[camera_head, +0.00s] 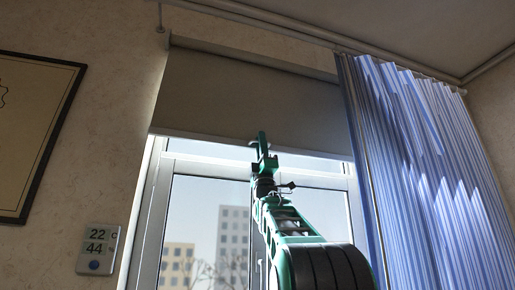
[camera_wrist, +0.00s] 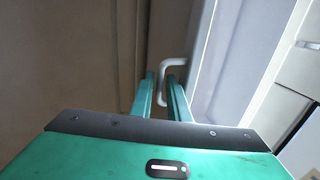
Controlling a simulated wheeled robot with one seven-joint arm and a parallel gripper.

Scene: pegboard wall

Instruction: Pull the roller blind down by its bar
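The grey roller blind (camera_head: 240,95) hangs over the top part of the window. Its pale bottom bar (camera_head: 200,137) runs along its lower edge. A white loop handle (camera_wrist: 178,62) shows in the wrist view, just ahead of my gripper (camera_wrist: 160,80). My green fingers are apart, and one leg of the handle lies between their tips. I cannot tell whether either finger touches it. In the head view my gripper (camera_head: 262,142) is raised to the middle of the bar and hides part of it and of the handle.
A blue curtain (camera_head: 430,150) hangs right of the blind. The window (camera_head: 200,215) behind my arm has white frames and shows buildings outside. A wall thermostat (camera_head: 98,250) and a framed picture (camera_head: 35,130) are on the left. The space below the bar looks clear apart from my arm.

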